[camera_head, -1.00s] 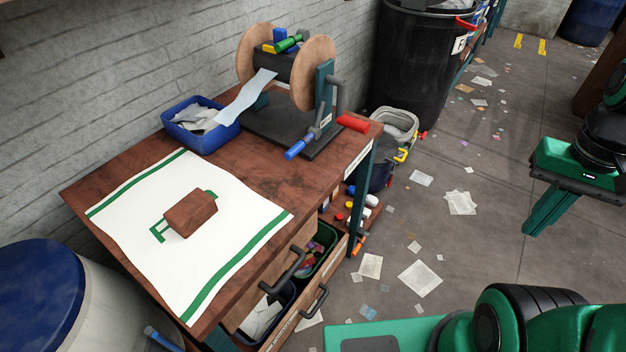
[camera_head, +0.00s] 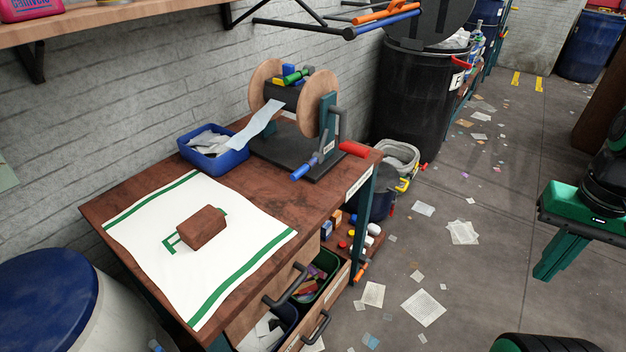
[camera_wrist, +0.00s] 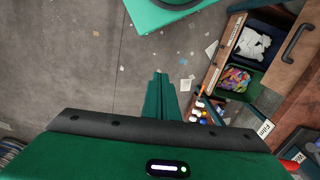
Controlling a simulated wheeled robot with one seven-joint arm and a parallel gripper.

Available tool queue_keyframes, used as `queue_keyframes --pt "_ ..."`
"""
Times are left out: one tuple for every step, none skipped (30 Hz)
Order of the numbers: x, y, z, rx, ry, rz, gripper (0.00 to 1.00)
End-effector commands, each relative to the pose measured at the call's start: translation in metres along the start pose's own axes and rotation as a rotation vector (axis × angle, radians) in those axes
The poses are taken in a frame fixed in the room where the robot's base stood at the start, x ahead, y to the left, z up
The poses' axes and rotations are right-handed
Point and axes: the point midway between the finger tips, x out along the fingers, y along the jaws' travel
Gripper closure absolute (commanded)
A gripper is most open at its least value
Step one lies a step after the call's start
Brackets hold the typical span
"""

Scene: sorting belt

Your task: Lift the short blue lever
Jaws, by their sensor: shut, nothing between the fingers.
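A short blue lever (camera_head: 304,170) sticks out low at the front of the drum machine (camera_head: 292,115) on the wooden table. A longer crank with a red handle (camera_head: 354,149) is just to its right. My gripper (camera_head: 552,262) is at the right of the head view, over the floor and well away from the table. Its fingers are together and empty. The wrist view shows the shut fingers (camera_wrist: 160,95) pointing over the floor. The blue lever is not clearly visible in the wrist view.
A blue bin of paper (camera_head: 213,150) and a white cloth (camera_head: 150,228) with a brown block (camera_head: 203,228) are on the table. Open drawers (camera_head: 262,325) jut from its front. A black barrel (camera_head: 410,105) stands behind. The floor between table and gripper has only scattered papers.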

Motion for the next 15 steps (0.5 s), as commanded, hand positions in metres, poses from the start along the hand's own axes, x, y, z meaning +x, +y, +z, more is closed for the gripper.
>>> queue_keyframes --pt "0.000 0.000 0.000 -0.001 0.000 0.000 1.00" --pt "0.000 0.000 0.000 -0.001 0.000 0.000 1.00" --pt "0.000 0.000 0.000 -0.001 0.000 0.000 1.00" --pt "0.000 0.000 0.000 -0.001 0.000 0.000 1.00" --pt "0.000 0.000 0.000 0.000 0.000 0.000 1.00" --pt "-0.002 0.002 0.004 0.001 0.007 -0.003 1.00" --pt "-0.004 0.004 0.007 0.005 0.015 -0.006 1.00" --pt "-0.004 0.003 0.006 0.012 0.020 -0.006 1.00" --pt "-0.002 -0.001 0.002 0.025 0.029 -0.006 1.00" --pt "-0.001 -0.002 -0.004 0.040 0.038 -0.007 1.00" --pt "0.001 -0.007 -0.011 0.058 0.049 -0.008 1.00" --pt "0.004 -0.016 -0.021 0.085 0.066 -0.013 1.00" --pt "0.007 -0.024 -0.028 0.110 0.080 -0.019 1.00" --pt "0.010 -0.034 -0.037 0.138 0.095 -0.030 1.00" --pt "0.015 -0.049 -0.048 0.180 0.115 -0.050 1.00"
